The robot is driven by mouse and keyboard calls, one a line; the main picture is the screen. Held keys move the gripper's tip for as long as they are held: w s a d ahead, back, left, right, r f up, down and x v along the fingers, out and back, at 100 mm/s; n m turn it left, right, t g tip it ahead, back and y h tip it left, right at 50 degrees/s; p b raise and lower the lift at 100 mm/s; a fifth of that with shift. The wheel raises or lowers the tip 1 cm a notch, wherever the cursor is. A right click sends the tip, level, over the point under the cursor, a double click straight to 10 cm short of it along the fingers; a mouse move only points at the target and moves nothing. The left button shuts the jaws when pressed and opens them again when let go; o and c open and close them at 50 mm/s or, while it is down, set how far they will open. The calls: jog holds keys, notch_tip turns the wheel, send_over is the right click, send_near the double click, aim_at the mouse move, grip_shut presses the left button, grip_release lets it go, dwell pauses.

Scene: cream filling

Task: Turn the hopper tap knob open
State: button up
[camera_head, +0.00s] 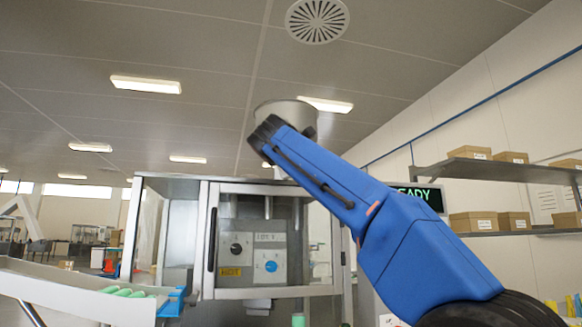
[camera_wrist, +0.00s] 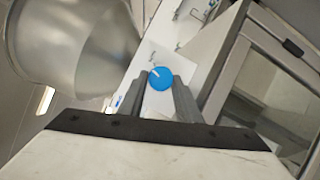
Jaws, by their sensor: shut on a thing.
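The blue round tap knob (camera_wrist: 160,78) has a white pointer line and sits on a pale panel in the wrist view. My gripper (camera_wrist: 161,80) is shut on it, with one grey finger on each side. The metal hopper (camera_wrist: 75,45) fills the left of the wrist view. In the head view the hopper (camera_head: 285,112) stands above the machine, partly covered by my blue arm. My fingers and the held knob are hidden behind the arm in the head view.
The machine cabinet (camera_head: 212,292) has a glazed front. Behind it are a black knob (camera_head: 236,249) and another blue dial (camera_head: 271,267). A sloped conveyor (camera_head: 75,292) with green items is at left. Shelves with boxes (camera_head: 475,222) line the right wall.

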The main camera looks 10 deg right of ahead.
jog(key=m+g, duration=0.1)
jog(key=m, duration=0.1)
jog(key=m+g+y, duration=0.1)
jog(key=m, duration=0.1)
jog(key=shift+r+m, duration=0.2)
jog(key=shift+m, duration=0.1)
dwell(0.4)
jog(key=o, duration=1.1)
jog(key=shift+d, duration=0.1)
jog(key=shift+c, duration=0.2)
jog(key=v, duration=1.7)
jog(key=shift+s+r, duration=0.2)
